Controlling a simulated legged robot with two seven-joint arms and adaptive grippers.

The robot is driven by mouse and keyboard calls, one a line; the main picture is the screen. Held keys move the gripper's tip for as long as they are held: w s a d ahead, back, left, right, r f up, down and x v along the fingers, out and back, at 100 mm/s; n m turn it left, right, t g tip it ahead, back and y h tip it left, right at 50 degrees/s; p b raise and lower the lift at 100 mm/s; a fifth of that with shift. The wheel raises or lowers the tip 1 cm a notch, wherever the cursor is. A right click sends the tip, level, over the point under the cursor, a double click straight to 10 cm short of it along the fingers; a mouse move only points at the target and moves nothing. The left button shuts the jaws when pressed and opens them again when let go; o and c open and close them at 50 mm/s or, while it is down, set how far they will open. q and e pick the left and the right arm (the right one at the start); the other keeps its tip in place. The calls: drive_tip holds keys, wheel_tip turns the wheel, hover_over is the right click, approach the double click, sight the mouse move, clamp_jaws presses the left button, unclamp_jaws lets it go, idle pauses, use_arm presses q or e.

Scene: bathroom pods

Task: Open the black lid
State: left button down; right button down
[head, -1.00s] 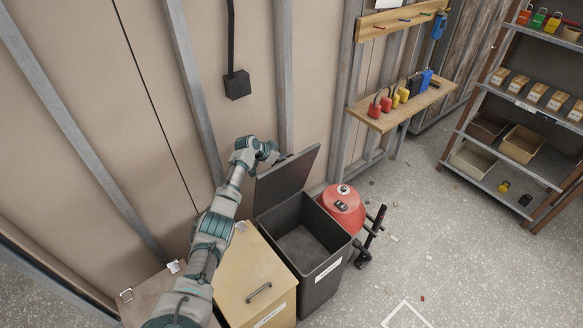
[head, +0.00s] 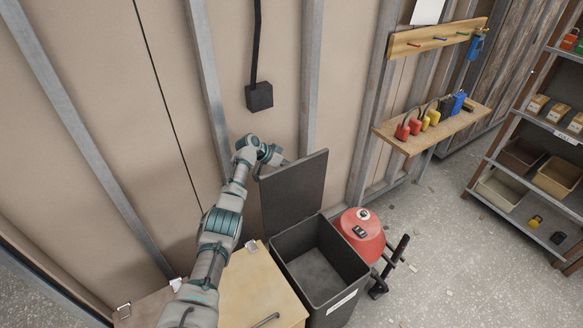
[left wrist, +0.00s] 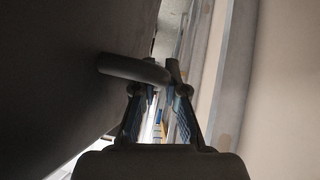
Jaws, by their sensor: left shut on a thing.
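The black lid (head: 294,190) stands raised, close to upright, at the back of an open black bin (head: 319,259). The bin's inside shows and looks empty. My left gripper (head: 277,161) is at the lid's upper left, on the wall side. In the left wrist view the dark lid (left wrist: 60,70) fills the left side, and my left gripper (left wrist: 158,82) is shut on a grey curved handle (left wrist: 128,67) on the lid. My right gripper is in neither view.
A wooden box (head: 255,290) stands left of the bin and a red rounded object (head: 362,236) right of it. The wall with metal studs (head: 308,80) is close behind the lid. A wall shelf (head: 432,124) holds padlocks. Open floor lies at the right.

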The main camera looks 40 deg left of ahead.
use_arm(q)
drive_tip(key=shift+a+f, duration=0.2)
drive_tip(key=shift+f, duration=0.1)
drive_tip(key=c, duration=1.5)
unclamp_jaws()
drive_tip(key=shift+w+d+r, duration=0.15)
drive_tip(key=shift+d, duration=0.15)
drive_tip(key=shift+r, duration=0.1)
drive_tip(key=v, duration=1.1)
drive_tip(key=shift+a+r, duration=0.15)
drive_tip(key=shift+a, duration=0.1)
drive_tip(key=shift+a, duration=0.1)
